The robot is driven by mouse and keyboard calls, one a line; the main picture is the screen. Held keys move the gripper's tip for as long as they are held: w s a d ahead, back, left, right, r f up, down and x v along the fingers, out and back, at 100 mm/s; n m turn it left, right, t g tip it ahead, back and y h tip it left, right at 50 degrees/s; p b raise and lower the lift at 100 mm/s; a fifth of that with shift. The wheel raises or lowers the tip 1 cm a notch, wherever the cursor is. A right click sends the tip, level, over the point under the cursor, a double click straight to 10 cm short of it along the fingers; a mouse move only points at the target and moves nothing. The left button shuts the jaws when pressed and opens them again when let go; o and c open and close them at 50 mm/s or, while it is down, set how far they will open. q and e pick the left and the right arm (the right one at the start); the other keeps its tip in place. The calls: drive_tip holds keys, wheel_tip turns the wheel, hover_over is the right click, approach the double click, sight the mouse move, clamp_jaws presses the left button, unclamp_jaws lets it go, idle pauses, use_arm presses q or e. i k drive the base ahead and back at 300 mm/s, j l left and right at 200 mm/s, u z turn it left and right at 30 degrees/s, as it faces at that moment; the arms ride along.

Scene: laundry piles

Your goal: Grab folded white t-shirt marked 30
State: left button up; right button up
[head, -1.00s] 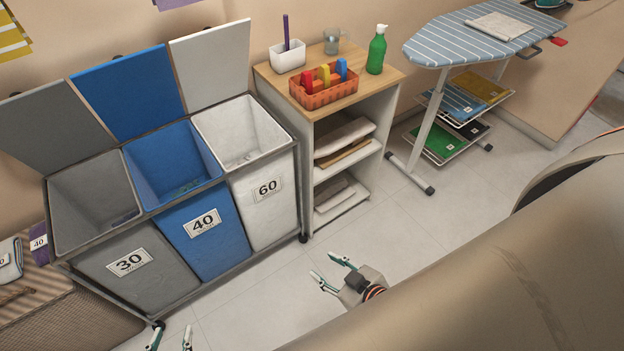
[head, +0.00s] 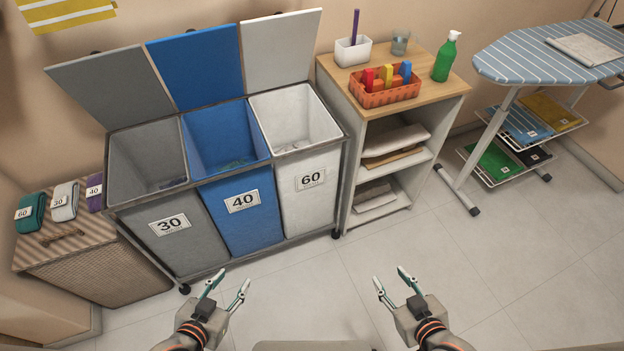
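A folded white t-shirt with a tag marked 30 (head: 65,203) lies on the striped lid of the wicker hamper (head: 95,270) at the left. It sits between a folded teal item tagged 60 (head: 31,213) and a folded purple item tagged 40 (head: 95,193). My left gripper (head: 228,284) is open and empty, over the floor in front of the bins. My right gripper (head: 391,281) is open and empty, over the floor to its right. Both are well apart from the t-shirt.
Open-lidded bins stand in a row: grey 30 (head: 175,240), blue 40 (head: 240,215) and white 60 (head: 308,190). A wooden-topped shelf (head: 345,85) and an ironing board (head: 510,65) stand to the right. The tiled floor (head: 480,260) in front is clear.

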sight(64, 204)
drive_tip(key=u, duration=0.45)
drive_tip(key=j+u, duration=0.15)
drive_tip(key=u, duration=0.7)
drive_tip(key=i+u, duration=0.1)
drive_tip(key=u, duration=0.35)
